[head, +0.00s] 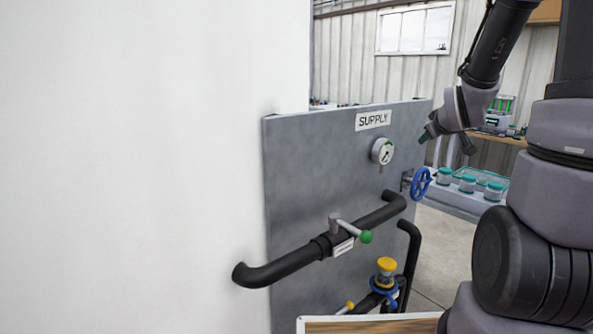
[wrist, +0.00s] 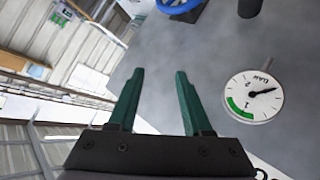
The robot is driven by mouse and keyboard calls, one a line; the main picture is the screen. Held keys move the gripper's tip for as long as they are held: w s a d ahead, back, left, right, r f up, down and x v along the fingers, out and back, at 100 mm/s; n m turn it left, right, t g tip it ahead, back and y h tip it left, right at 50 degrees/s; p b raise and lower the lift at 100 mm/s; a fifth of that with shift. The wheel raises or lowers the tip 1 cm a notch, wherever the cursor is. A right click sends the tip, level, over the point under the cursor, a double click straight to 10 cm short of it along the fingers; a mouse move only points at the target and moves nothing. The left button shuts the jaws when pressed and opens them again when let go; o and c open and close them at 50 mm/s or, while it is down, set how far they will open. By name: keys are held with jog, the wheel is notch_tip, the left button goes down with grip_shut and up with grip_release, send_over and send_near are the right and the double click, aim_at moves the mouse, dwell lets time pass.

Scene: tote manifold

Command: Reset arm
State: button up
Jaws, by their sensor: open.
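My gripper (head: 447,143) is at the upper right of the head view, in front of and to the right of the grey supply panel. In the wrist view its two green fingers (wrist: 157,100) are spread apart with nothing between them. The pressure gauge (wrist: 254,96) is right of the fingers in the wrist view, and it also shows on the panel in the head view (head: 383,151). The blue handwheel (head: 420,184) is below my gripper, and its edge shows at the top of the wrist view (wrist: 180,5). My gripper appears apart from both.
The grey panel (head: 310,190) carries a black pipe (head: 290,262) with a green-knobbed lever (head: 365,237). A yellow-capped valve (head: 386,265) stands lower. Teal-lidded jars (head: 467,183) sit behind on the right. A white wall (head: 130,170) fills the left. Open floor shows right of the panel.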

jog(key=s+a+r+m+g+y, duration=0.1)
jog(key=s+a+r+m, duration=0.1)
jog(key=s, duration=0.6)
jog(key=s+a+r+m+g+y, duration=0.2)
jog(key=s+a+r, duration=0.3)
jog(key=s, duration=0.3)
jog(key=s+a+r+m+g+y, duration=0.1)
jog(key=s+a+r+m+g, duration=0.1)
jog(key=s+a, duration=0.4)
jog(key=s+r+m, duration=0.1)
jog(key=s+m, duration=0.1)
jog(key=s, duration=0.1)
jog(key=shift+r+y, duration=0.25)
jog(key=shift+y, duration=0.05)
